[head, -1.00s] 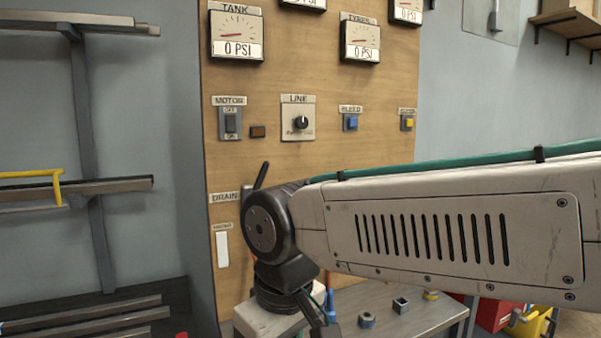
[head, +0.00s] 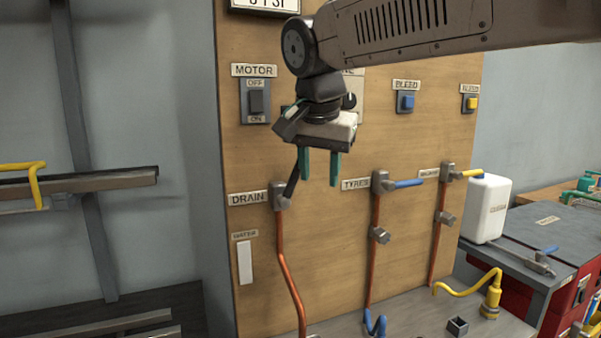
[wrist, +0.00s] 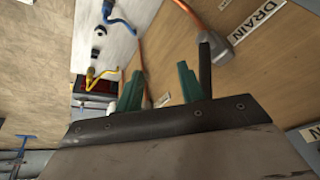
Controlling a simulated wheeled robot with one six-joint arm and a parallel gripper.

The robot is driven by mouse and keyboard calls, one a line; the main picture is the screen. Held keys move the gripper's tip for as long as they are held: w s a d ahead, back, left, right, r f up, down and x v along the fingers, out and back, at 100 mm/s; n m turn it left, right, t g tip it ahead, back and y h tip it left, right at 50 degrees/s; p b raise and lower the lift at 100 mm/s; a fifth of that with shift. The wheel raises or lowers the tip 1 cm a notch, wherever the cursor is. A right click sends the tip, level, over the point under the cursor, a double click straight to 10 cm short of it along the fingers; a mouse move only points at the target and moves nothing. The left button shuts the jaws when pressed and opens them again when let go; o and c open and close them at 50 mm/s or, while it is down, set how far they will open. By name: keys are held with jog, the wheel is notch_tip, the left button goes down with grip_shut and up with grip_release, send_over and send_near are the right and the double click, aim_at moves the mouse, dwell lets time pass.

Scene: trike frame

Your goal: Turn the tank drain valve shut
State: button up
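The drain valve (head: 279,196) is on the wooden panel beside the DRAIN label (head: 248,198), atop a copper pipe. Its black lever (head: 291,183) tilts up and to the right from the valve body. My gripper (head: 320,170) points down just right of the lever's upper end, its two teal fingers apart and nothing between them. In the wrist view, the lever (wrist: 205,68) stands just outside the right finger of my open gripper (wrist: 158,78), close to it; I cannot tell if they touch. The valve body (wrist: 220,48) shows beyond the lever.
The TYRES valve (head: 379,186) with a blue lever and another valve (head: 448,173) with a yellow lever are to the right. The motor switch (head: 256,101) is above the drain valve. A workbench (head: 420,318) with small parts is below; a white jug (head: 486,208) stands right.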

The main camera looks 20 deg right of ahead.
aim_at(299, 172)
jog(key=w+a+r+m+t, duration=0.1)
jog(key=w+a+r+m, duration=0.1)
jog(key=w+r+m, duration=0.3)
jog(key=shift+n+h, duration=0.3)
jog(key=shift+n, duration=0.6)
jog(key=x, duration=0.8)
jog(key=shift+w+f, duration=0.25)
jog(key=shift+w, duration=0.05)
grip_shut()
